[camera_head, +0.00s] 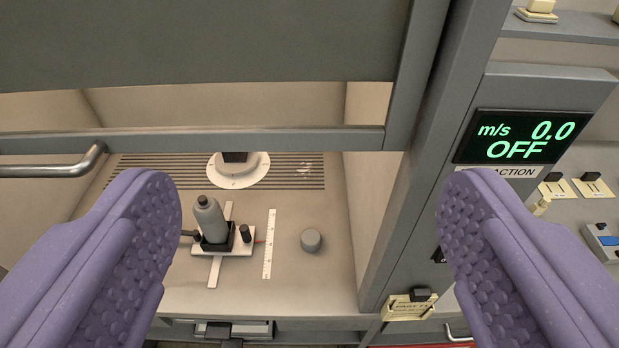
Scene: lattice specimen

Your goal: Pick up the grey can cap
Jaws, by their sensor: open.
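The grey can cap (311,240) is a small round grey piece on the floor of a hood-like cabinet, to the right of a white ruler strip. It stands apart from the things around it. My gripper (310,225) is open, with its two purple textured fingers wide apart at the left and right of the picture. Nothing is between the fingertips at close range; the cap shows in the gap, farther off. The lower ends of the fingers run out of the picture.
A grey bottle (210,219) stands in a black holder on a white cross-shaped base. A white round dial (238,170) lies behind it. The raised sash's lower rail (250,140) crosses above the opening, with a metal handle (60,165) at left. A grey post (415,170) bounds the right.

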